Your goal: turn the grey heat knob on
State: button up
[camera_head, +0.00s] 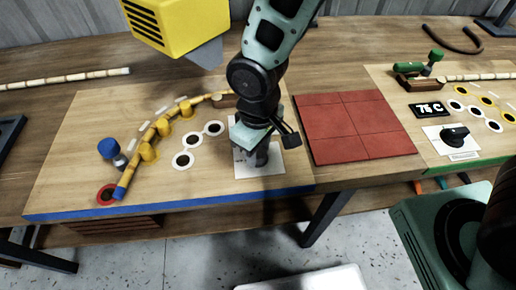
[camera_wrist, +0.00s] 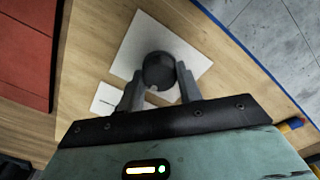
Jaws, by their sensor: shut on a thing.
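The grey heat knob (camera_wrist: 159,68) is a dark round knob on a white card (camera_wrist: 128,55) in the wrist view. The card also shows on the blue-edged board (camera_head: 60,190) in the head view, where my gripper hides the knob. My gripper (camera_wrist: 160,76) is around the knob, with one finger on each side, shut on it. In the head view my gripper (camera_head: 262,157) points down over the card. I cannot tell the knob's turn angle.
A curved rattan piece (camera_head: 136,168) lies among yellow pegs on the left. Red tiles (camera_head: 355,128) lie to the right. Further right, a green-edged board holds a black knob (camera_head: 455,136) and a "75 C" display (camera_head: 429,110). A yellow vented housing (camera_head: 172,25) hangs at the upper left.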

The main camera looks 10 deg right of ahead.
aim_at(259, 152)
jog(key=shift+m, duration=0.3)
jog(key=o, duration=1)
notch_tip(259, 152, up, 17)
jog(key=shift+r, duration=0.2)
dwell(0.4)
jog(key=s+d+f, duration=0.3)
jog(key=s+d, duration=0.5)
jog(key=s, duration=0.3)
jog(key=shift+s+m+y, duration=0.15)
jog(key=shift+m+y, duration=0.15)
jog(key=shift+m, duration=0.1)
